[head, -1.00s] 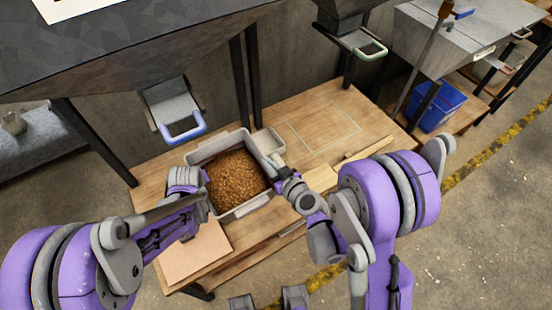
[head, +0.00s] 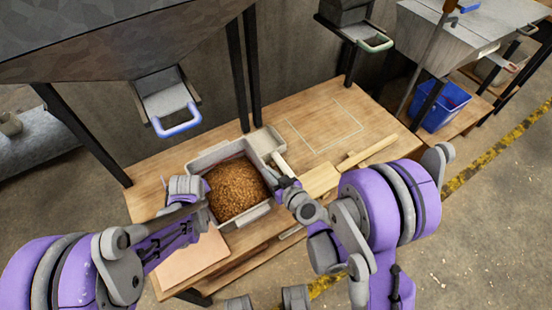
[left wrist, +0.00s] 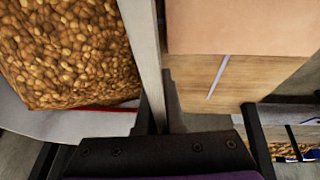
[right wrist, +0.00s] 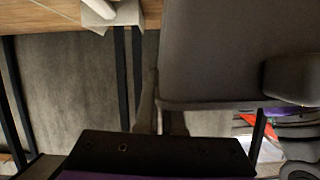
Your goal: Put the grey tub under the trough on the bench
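The grey tub (head: 247,217), full of brown grain (head: 238,188), is at the front of the wooden bench (head: 150,190), in front of the trough (head: 120,50) and its blue-handled chute (head: 178,120). My left gripper (head: 205,187) is at the tub's left wall; in the left wrist view the wall (left wrist: 146,50) runs between its fingers, grain on one side. My right gripper (head: 279,183) is at the tub's right wall and appears shut on it. Its fingertips are mostly hidden. I cannot tell whether the tub's underside touches the bench.
A small grey box (head: 264,141) sits behind the tub's right corner. A pale board (head: 190,262) lies at the bench's front left. Wooden pieces (head: 368,151) lie on the right. An outlined rectangle (head: 325,125) on the bench is clear. Dark legs (head: 237,75) stand behind.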

